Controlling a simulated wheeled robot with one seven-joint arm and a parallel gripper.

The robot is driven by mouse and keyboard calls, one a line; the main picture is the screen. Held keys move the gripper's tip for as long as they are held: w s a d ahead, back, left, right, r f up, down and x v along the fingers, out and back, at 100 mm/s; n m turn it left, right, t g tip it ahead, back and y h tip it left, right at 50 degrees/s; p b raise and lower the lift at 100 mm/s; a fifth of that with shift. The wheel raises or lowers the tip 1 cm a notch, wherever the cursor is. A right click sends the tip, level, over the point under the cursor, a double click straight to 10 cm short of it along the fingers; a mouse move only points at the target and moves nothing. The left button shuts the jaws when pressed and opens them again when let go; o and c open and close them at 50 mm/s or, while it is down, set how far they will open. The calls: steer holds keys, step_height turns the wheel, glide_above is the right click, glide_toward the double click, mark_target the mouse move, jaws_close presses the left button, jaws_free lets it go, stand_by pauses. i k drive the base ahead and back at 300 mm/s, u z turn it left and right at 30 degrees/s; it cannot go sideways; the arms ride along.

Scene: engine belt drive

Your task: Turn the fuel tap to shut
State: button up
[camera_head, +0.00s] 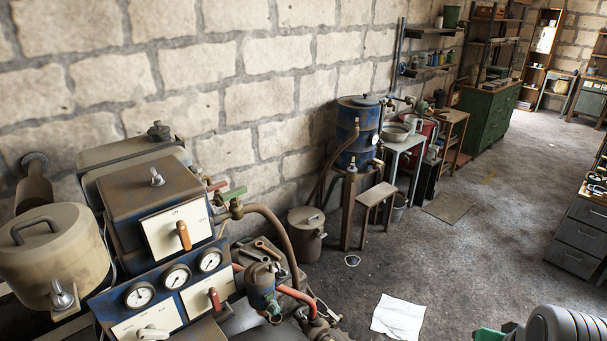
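The engine set (150,240) stands at the left, with a control panel of gauges and levers on its front. A tap with a green lever handle (234,193) sits on a brass body (237,211) at the right side of the engine, where a brown hose (275,222) joins it. A smaller red-handled lever (217,186) is just behind it. No label shows which one is the fuel tap, and I cannot tell whether the green-handled tap is open or shut. My gripper is not in view.
A blue drum (357,130) stands on a wooden stand by the wall. A lidded metal can (306,235) is on the floor right of the engine. A white sheet (398,316) lies on the floor. Open floor (480,230) runs to the right. A ribbed grey cylinder (563,326) shows at bottom right.

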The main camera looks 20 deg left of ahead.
mark_target(215, 187)
steer(key=z, duration=0.3)
steer(key=i, duration=4.35)
steer(key=u, duration=2.75)
steer(key=i, duration=1.6)
steer(key=u, duration=3.3)
steer(key=i, duration=0.5)
steer(key=z, duration=0.05)
